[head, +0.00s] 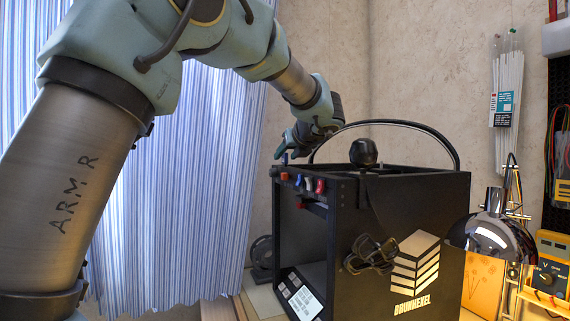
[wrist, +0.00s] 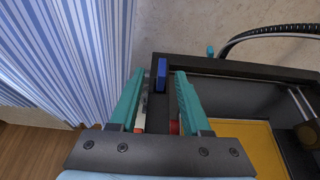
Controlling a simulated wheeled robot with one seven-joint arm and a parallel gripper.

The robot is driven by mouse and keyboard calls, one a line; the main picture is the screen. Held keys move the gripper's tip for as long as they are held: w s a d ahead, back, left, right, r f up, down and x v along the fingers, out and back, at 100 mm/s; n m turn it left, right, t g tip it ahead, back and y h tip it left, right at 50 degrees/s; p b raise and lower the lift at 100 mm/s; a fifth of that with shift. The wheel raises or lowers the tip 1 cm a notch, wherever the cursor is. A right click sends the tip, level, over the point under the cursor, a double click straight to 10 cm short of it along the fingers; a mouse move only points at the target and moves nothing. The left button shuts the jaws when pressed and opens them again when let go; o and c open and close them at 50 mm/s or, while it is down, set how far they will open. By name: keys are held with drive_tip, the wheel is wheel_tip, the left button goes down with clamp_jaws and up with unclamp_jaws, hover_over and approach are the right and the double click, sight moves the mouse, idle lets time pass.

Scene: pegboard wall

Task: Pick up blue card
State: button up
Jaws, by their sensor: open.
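The blue card (wrist: 161,74) stands as a small upright blue slab on the corner of the black printer frame in the wrist view. In the wrist view, the teal fingers of my gripper (wrist: 159,78) are apart, one on each side of the card. I see a gap between the card and each finger. Nothing is held. The card's lower end meets the frame top.
The black printer box (head: 420,205) has small red and blue parts (head: 308,183) along its front top edge. A black cable arch (head: 385,122) rises above it. A striped curtain (head: 190,190) hangs at left. A chrome lamp (head: 492,235) stands at right.

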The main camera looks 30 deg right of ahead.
sight(287, 155)
drive_tip(key=shift+x, duration=1.5)
drive_tip(key=shift+s+d, duration=0.1)
drive_tip(key=shift+d, duration=0.05)
drive_tip(key=shift+c, duration=0.2)
clamp_jaws()
